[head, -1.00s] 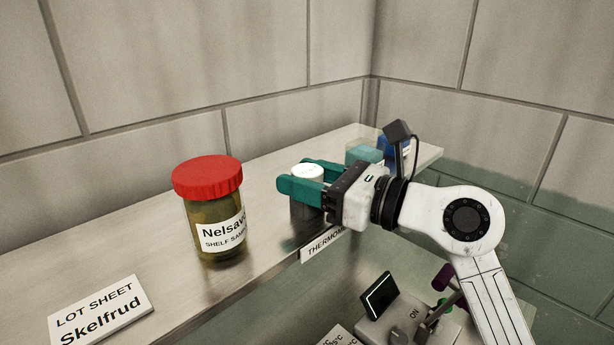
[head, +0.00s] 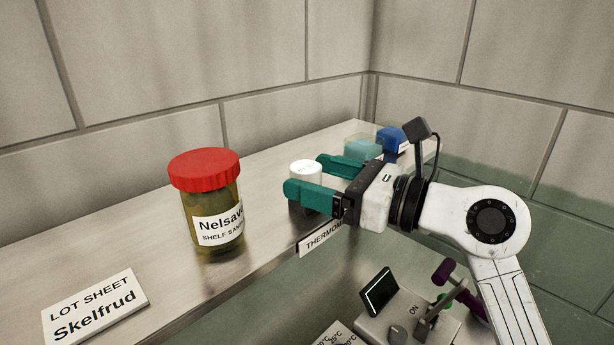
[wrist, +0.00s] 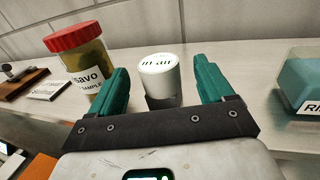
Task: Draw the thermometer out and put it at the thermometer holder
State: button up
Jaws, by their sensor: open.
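The thermometer (head: 305,172) is a white round-topped piece standing upright on the shelf above a label that begins "THERMOM". A darker grey lower part, apparently the thermometer holder (head: 297,208), shows below it and is partly hidden by the near finger. In the wrist view the thermometer's white top (wrist: 158,72) reads "in air". My gripper (head: 304,174) has its green fingers apart on either side of the thermometer, level with its top. The wrist view shows gaps between the white piece and both fingers (wrist: 161,80).
A red-lidded jar (head: 208,200) stands left of the fingers on the shelf (head: 130,240). A lot sheet sign (head: 95,308) lies further left. Teal (head: 363,150) and blue (head: 391,139) boxes are behind right. A device with a dark screen (head: 381,291) is below the shelf.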

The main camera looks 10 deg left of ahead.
jog(key=b+v, duration=0.1)
jog(key=v, duration=0.7)
jog(key=shift+d+b, duration=0.15)
jog(key=shift+b, duration=0.25)
jog(key=shift+s, duration=0.1)
